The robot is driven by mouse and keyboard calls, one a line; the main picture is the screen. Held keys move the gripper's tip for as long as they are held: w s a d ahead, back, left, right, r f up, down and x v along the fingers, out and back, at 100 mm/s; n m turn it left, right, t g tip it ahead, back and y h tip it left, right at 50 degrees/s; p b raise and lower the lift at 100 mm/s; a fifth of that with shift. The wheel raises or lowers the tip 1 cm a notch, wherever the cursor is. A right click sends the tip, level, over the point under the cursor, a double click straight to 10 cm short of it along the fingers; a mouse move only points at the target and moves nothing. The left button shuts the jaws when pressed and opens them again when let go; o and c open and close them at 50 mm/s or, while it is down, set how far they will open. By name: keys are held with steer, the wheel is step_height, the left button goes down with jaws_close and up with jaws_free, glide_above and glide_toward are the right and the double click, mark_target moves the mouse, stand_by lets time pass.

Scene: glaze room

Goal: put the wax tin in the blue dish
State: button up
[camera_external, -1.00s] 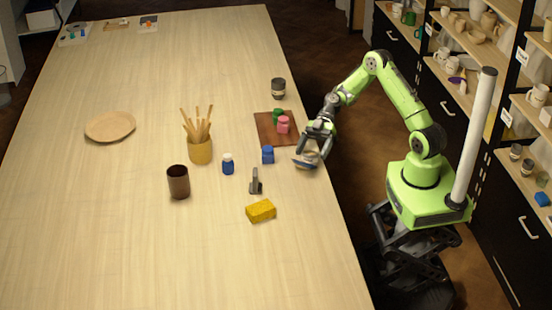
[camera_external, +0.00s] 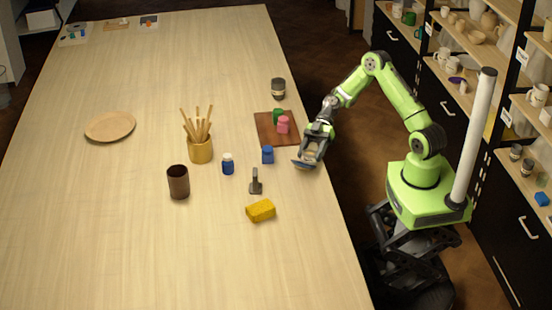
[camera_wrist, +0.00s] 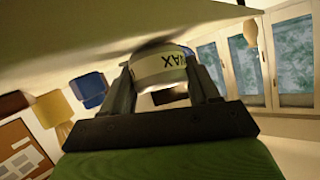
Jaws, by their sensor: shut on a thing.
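The wax tin (camera_wrist: 160,68), pale with dark WAX lettering, sits between the two fingers of my gripper (camera_wrist: 162,82) in the wrist view. My gripper is shut on it. In the external view my gripper (camera_external: 308,155) is low over the table's right edge and mostly hides the tin. No dish is clear in the wrist view.
A grey upright tool (camera_external: 255,184) and a yellow sponge (camera_external: 261,211) are nearer the front. The table's front is clear.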

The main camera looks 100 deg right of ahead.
mark_target(310, 153)
steer(key=w+a+r+g+h+p, duration=0.1)
steer(key=a+r+h, duration=0.2)
steer(key=r, duration=0.9)
steer(key=shift+m, duration=0.3)
steer(key=f+b, duration=0.2)
steer(key=f, duration=0.7)
steer(key=shift+d+f, duration=0.15)
steer(key=shift+d, duration=0.05)
steer(key=shift+f+b, duration=0.5)
steer(key=shift+b, duration=0.15)
steer(key=o, duration=1.4)
